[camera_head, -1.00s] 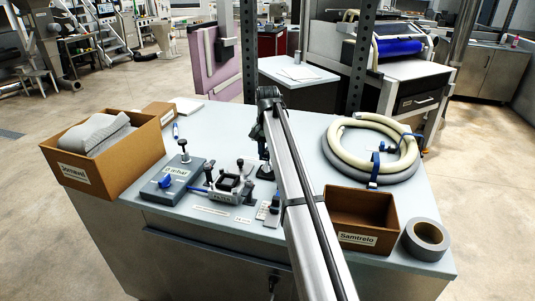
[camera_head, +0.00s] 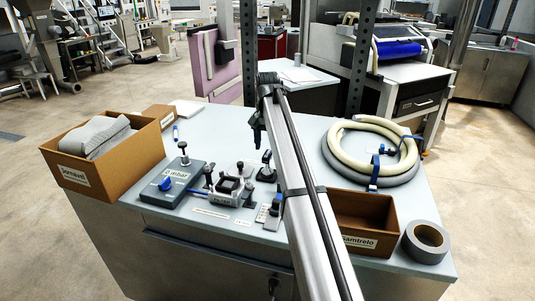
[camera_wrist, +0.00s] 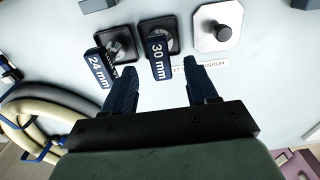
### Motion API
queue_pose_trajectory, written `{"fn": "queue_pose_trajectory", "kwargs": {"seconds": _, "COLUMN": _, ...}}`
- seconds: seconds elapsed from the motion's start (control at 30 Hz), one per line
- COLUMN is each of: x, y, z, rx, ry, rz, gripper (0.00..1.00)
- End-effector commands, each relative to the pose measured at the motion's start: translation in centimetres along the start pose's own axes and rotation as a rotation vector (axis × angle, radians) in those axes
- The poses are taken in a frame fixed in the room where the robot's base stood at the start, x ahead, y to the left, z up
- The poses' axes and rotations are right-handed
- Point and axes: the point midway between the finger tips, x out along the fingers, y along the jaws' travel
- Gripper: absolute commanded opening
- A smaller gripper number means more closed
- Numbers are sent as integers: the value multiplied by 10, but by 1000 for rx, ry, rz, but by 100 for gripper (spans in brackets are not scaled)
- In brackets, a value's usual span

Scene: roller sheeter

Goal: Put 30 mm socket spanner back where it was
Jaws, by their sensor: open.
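The 30 mm socket spanner (camera_wrist: 159,54) has a dark blue handle with white "30 mm" lettering and sits at a black square holder (camera_wrist: 171,25) in the wrist view. In the head view it appears as a small dark upright piece (camera_head: 267,166) on the table. My gripper (camera_wrist: 165,80) is open and empty. Its two dark blue fingers are apart from the spanner, on the table's back side of it. In the head view my gripper (camera_head: 256,136) is raised above the table. How fully the spanner is seated cannot be told.
A 24 mm spanner (camera_wrist: 97,67) stands beside it at its own black holder. A light square plate with a knob (camera_wrist: 218,27) is on the other side. A coiled hose (camera_head: 350,165), a grey machine part (camera_head: 170,188) and cardboard boxes (camera_head: 130,160) occupy the table.

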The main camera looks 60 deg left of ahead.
Motion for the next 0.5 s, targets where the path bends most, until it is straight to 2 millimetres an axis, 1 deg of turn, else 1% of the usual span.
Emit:
{"fn": "queue_pose_trajectory", "kwargs": {"seconds": 0.03, "x": -11, "y": -1, "z": -2, "rx": 0, "ry": 2, "rz": -1, "gripper": 58}}
{"fn": "queue_pose_trajectory", "kwargs": {"seconds": 0.2, "x": -40, "y": -1, "z": -1, "rx": 0, "ry": 1, "rz": -1, "gripper": 58}}
{"fn": "queue_pose_trajectory", "kwargs": {"seconds": 0.3, "x": -54, "y": 0, "z": -1, "rx": 0, "ry": 1, "rz": -1, "gripper": 58}}
{"fn": "queue_pose_trajectory", "kwargs": {"seconds": 0.5, "x": -67, "y": 0, "z": 0, "rx": 0, "ry": 0, "rz": 0, "gripper": 58}}
